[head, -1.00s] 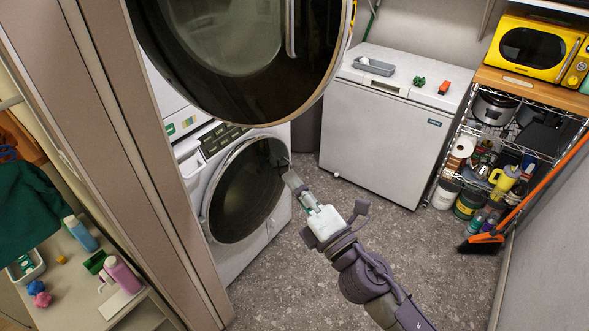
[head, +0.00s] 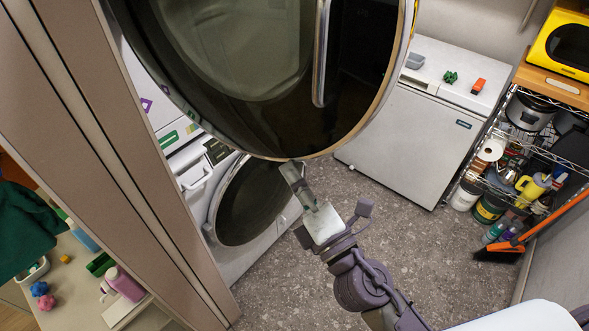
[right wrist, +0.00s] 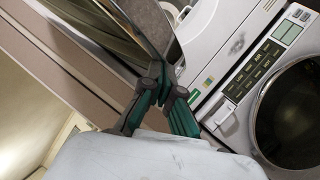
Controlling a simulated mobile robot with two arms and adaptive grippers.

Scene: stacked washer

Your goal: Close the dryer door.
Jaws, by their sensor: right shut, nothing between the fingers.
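The dryer door (head: 215,50) is the big round dark glass door across the top of the head view. It stands swung open, with a pale handle (head: 321,60) on it. The white dryer body (head: 140,75) shows behind it at the left. My right gripper (head: 291,170) is shut and empty at the door's lower rim; I cannot tell whether they touch. In the right wrist view its dark green fingers (right wrist: 167,92) point up, beside the door's edge (right wrist: 135,28). My left gripper is not in view.
The washer with its shut round door (head: 258,200) is below the dryer. A beige post (head: 130,170) stands at the left. A white chest freezer (head: 410,145) and a wire shelf (head: 525,150) stand at the right. The speckled floor between is clear.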

